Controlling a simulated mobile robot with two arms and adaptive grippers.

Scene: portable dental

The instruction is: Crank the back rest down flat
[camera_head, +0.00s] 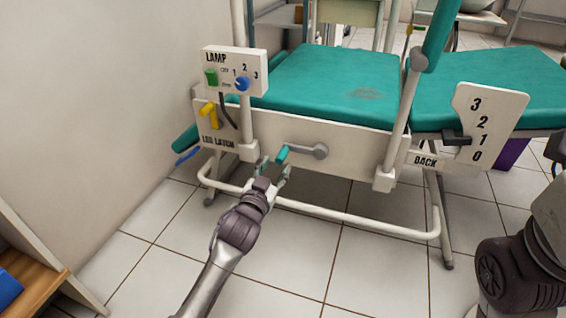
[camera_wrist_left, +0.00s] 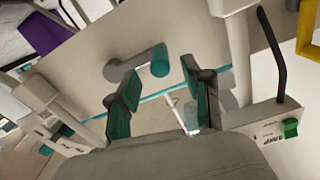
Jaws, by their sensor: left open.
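The crank (camera_head: 319,151) is on the cream side panel of the teal chair. Its grey arm points left and ends in a teal handle (camera_head: 282,155). My left gripper (camera_head: 274,169) is open just in front of and below this handle. In the left wrist view, the teal handle (camera_wrist_left: 159,67) shows between and beyond the spread fingers (camera_wrist_left: 156,80); contact cannot be told. A scale plate (camera_head: 488,120) marked 3 to 0 stands above the BACK label (camera_head: 425,161); its dark pointer (camera_head: 456,139) is near 1. The right-hand teal pad (camera_head: 500,80) looks close to level. My right gripper is out of view.
A LAMP box (camera_head: 235,72) with a green switch and blue knob is above left. A yellow lever (camera_head: 209,114) is at LEG LATCH. A white tube rail (camera_head: 330,218) runs low along the chair. A wooden shelf (camera_head: 35,270) stands at lower left.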

